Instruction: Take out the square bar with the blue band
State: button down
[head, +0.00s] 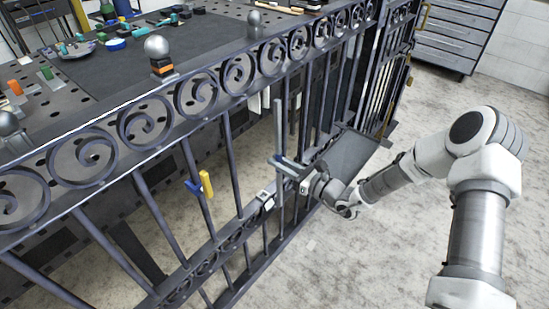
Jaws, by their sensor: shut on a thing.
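My gripper (281,163) is in front of the dark scroll gate (150,200), shut on a grey upright bar (278,125). The bar stands nearly vertical in the picture, while the gate's own bars lean. Its top end shows below the scroll rail. Its lower part runs down past my gripper, near the lower rail. A bluish strip shows at my fingers; I cannot tell whether it is a band on the bar or part of my gripper. I cannot tell whether the bar's lower end touches the gate.
A blue and yellow clamp (205,184) sits on a gate bar to the left. Behind the gate is a perforated workbench (215,35) with tools and rounded knobs. A grey drawer cabinet (456,36) stands at the back right. The floor (370,255) in front is clear.

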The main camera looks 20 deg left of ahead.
jog(key=p+v, duration=0.2)
jog(key=v, duration=0.6)
jog(key=shift+d, duration=0.25)
dwell(0.6)
jog(key=shift+s+r, duration=0.1)
